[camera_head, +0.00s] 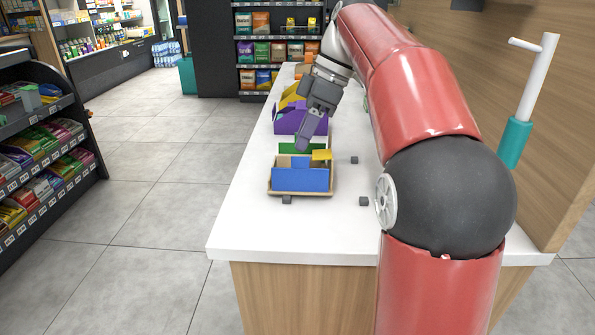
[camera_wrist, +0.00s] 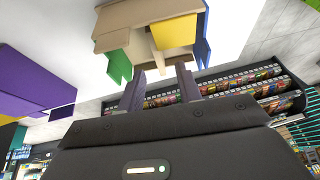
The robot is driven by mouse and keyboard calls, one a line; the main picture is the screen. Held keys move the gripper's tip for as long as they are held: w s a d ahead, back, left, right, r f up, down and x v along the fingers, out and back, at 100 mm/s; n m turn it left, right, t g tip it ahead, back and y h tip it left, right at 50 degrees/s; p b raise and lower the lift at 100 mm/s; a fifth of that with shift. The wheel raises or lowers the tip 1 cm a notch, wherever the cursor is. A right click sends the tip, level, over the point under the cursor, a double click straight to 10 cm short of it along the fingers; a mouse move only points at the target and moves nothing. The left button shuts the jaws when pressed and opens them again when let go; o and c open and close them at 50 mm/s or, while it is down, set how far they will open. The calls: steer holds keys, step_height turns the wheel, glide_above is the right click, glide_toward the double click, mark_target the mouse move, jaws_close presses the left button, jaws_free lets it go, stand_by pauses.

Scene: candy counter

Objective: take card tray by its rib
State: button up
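The card tray (camera_head: 271,187) is a shallow beige tray on the white counter, with a blue panel (camera_head: 300,180) at its near side, a green piece (camera_head: 290,148) at its far side and a yellow block (camera_head: 321,155) at its right. In the wrist view the tray (camera_wrist: 125,18) is at the top, with a thin beige rib (camera_wrist: 157,53) between the green and yellow pieces. My gripper (camera_wrist: 161,72) is open, its two fingers apart and pointing at the tray near the rib. Nothing shows held between them. In the head view my gripper (camera_head: 303,143) is just above the tray's far side.
A purple box (camera_head: 290,120) stands just behind the tray, and yellow items lie farther back. Small dark grey blocks (camera_head: 364,201) sit on the white counter (camera_head: 290,230) around the tray. The counter's near end is clear. A wooden panel (camera_head: 556,150) borders the right.

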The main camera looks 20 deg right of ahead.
steer(key=x, duration=0.5)
steer(key=shift+s+d+f+b, duration=0.15)
steer(key=shift+d+f+b, duration=0.1)
steer(key=shift+d+b, duration=0.15)
steer(key=shift+c, duration=0.3)
jaws_close()
